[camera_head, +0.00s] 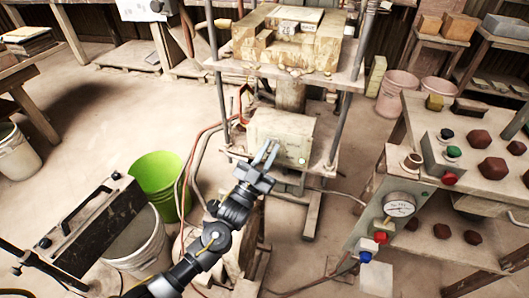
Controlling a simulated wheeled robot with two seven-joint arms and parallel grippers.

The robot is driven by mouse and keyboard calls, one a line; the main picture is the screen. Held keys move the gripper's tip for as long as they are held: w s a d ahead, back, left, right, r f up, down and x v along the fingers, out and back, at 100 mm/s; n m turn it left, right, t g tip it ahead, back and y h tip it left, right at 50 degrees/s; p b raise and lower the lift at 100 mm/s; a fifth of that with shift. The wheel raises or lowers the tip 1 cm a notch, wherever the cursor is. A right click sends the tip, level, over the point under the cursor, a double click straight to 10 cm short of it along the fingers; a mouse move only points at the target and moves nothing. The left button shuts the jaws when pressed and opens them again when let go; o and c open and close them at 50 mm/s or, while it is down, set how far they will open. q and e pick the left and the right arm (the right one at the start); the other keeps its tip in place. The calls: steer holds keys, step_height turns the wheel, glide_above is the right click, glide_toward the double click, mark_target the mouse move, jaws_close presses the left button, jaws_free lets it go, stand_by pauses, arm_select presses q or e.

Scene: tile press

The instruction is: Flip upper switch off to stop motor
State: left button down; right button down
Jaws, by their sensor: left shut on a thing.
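My left gripper (266,153) reaches in from the bottom left, its blue-grey fingers in front of a pale, worn box (285,128) on the press's lower shelf. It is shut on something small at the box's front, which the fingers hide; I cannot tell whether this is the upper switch. I cannot make out which way any switch points. My right gripper is not in view.
The press frame (215,90) has upright rods around the box. A bench (410,115) at right carries a button box (440,155), a gauge (399,205) and dark tiles. A green bucket (158,170) and hoses stand left of the press. Open floor (110,110) lies farther left.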

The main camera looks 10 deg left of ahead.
arm_select(q)
steer(key=shift+w+a+r, duration=0.1)
steer(key=shift+w+a, duration=0.05)
steer(key=shift+w, duration=0.05)
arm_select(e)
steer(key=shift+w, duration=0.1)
arm_select(q)
steer(key=c, duration=1.6)
jaws_free()
steer(key=shift+o, duration=0.8)
steer(key=shift+w, duration=0.1)
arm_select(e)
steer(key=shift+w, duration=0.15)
